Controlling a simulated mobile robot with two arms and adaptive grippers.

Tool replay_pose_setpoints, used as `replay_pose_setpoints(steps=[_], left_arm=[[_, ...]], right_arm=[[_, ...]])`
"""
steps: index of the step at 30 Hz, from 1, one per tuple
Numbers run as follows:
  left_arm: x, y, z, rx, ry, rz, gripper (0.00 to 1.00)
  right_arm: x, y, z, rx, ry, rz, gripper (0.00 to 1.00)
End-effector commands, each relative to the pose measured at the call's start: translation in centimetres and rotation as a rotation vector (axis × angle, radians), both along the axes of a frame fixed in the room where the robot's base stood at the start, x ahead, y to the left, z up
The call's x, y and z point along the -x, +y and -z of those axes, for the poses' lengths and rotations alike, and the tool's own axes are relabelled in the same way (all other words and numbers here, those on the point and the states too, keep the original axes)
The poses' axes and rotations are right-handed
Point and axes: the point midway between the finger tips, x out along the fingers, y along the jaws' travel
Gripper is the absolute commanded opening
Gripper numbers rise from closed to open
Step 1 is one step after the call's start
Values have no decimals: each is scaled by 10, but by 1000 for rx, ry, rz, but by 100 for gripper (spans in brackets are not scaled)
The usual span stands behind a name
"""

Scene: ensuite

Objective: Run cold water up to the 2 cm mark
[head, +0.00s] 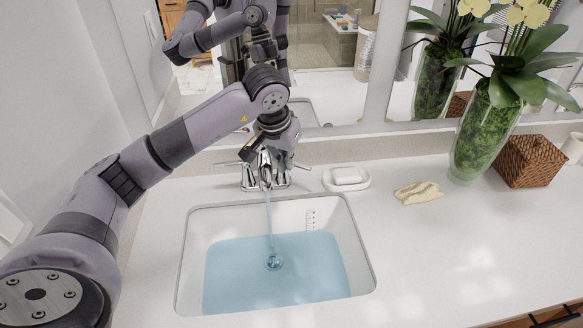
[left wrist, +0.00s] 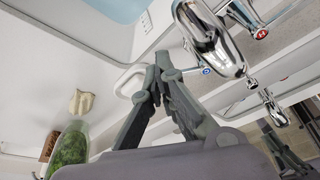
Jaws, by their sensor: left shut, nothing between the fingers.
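The chrome faucet (head: 265,170) stands behind the white sink basin (head: 196,235), and a thin stream (head: 268,215) runs from its spout. Blue-tinted water (head: 310,270) covers the basin floor. A dark level scale (head: 310,219) is on the basin's back wall; its lower end is close to the waterline, and its figures are too small to read. My left gripper (left wrist: 163,64) is shut and empty, close to the blue-marked cold handle (left wrist: 207,71); I cannot tell if they touch. The red-marked hot handle (left wrist: 261,33) is on the faucet's other side. My right gripper is not in view.
A white soap dish (head: 346,178) with soap stands right of the faucet. Farther right are a beige cloth (head: 419,193), a glass vase (head: 480,140) with an orchid and a woven box (head: 528,160). The mirror (head: 330,95) rises behind. The right front counter is clear.

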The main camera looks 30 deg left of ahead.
Motion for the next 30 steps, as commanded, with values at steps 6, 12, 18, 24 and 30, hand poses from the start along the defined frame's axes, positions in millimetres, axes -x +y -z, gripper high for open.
replay_pose_setpoints(steps=[6, 12, 18, 24, 30], left_arm=[[-13, 0, 45, 2, 8, -3, 0], [-35, 1, 67, 3, 0, -4, 0], [-54, 2, 71, 2, -1, -3, 0], [-61, 3, 74, 0, 0, -3, 0], [-62, 3, 74, 0, -1, -2, 0]], right_arm=[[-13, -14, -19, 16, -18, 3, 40], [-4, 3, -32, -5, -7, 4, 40], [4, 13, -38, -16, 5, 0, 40], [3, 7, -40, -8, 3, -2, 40], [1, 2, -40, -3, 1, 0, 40]])
